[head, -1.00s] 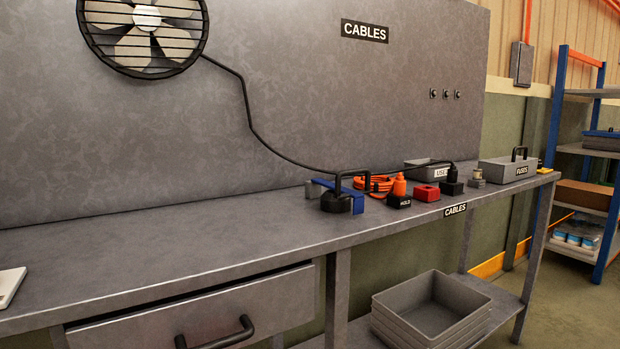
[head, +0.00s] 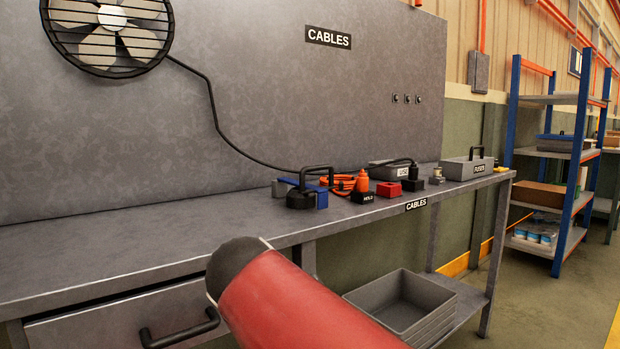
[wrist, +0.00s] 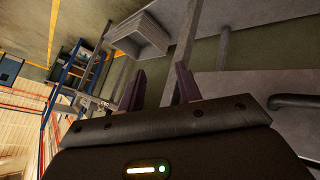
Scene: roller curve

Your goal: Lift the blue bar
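The blue bar (head: 322,198) lies on the grey workbench (head: 190,235), at the black block with an arched handle (head: 301,198). The block hides part of it, and only blue pieces show to either side. My gripper (wrist: 159,88) shows in the wrist view with its two dark fingers apart and nothing between them. The gripper is out of the head view, where only a red link of my arm shows at the bottom. The blue bar does not show in the wrist view.
Grey bins (head: 405,304) sit below. The bench's left part is clear.

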